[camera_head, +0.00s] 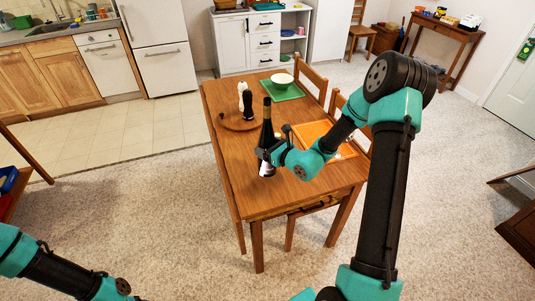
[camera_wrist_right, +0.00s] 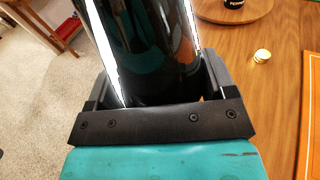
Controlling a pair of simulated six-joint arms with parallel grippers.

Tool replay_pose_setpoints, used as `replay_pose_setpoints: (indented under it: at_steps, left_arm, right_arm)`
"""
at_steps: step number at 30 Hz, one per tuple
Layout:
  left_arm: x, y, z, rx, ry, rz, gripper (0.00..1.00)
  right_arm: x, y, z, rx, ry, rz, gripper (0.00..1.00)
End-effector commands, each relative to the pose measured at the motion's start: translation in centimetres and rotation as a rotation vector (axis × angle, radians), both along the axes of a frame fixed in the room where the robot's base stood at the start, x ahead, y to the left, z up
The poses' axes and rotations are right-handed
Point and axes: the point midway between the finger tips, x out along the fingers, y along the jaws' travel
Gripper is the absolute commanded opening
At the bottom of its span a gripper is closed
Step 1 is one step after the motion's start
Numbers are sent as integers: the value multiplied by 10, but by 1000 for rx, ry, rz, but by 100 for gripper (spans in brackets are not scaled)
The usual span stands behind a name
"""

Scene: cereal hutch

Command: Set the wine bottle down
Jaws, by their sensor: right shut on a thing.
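The dark wine bottle (camera_head: 267,135) with a white label is upright at the near left part of the wooden table (camera_head: 232,183). My right gripper (camera_head: 267,154) is shut around its body. In the right wrist view the bottle (camera_wrist_right: 150,45) fills the space between the fingers of the right gripper (camera_wrist_right: 155,88). I cannot tell whether the bottle's base touches the table top. Of my left arm, only links show at the lower left of the head view; its gripper is out of the picture.
A green placemat (camera_head: 294,94) holds a bowl (camera_head: 282,81). An orange placemat (camera_head: 309,131) lies right.

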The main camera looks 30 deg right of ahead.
Motion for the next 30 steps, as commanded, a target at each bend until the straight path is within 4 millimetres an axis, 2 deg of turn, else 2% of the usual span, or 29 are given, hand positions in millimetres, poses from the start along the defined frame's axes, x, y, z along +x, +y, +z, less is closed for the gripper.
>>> replay_pose_setpoints:
  at_steps: [12,25,26,30]
  left_arm:
    - [0,0,0,0,0,0,58]
    - [0,0,0,0,0,0,58]
    - [0,0,0,0,0,0,58]
    - [0,0,0,0,0,0,58]
  right_arm:
    - [0,0,-33,0,-2,-1,26]
    - [0,0,-37,-1,-2,-1,26]
    - [0,0,-38,0,0,0,79]
    - [0,0,-38,0,0,0,92]
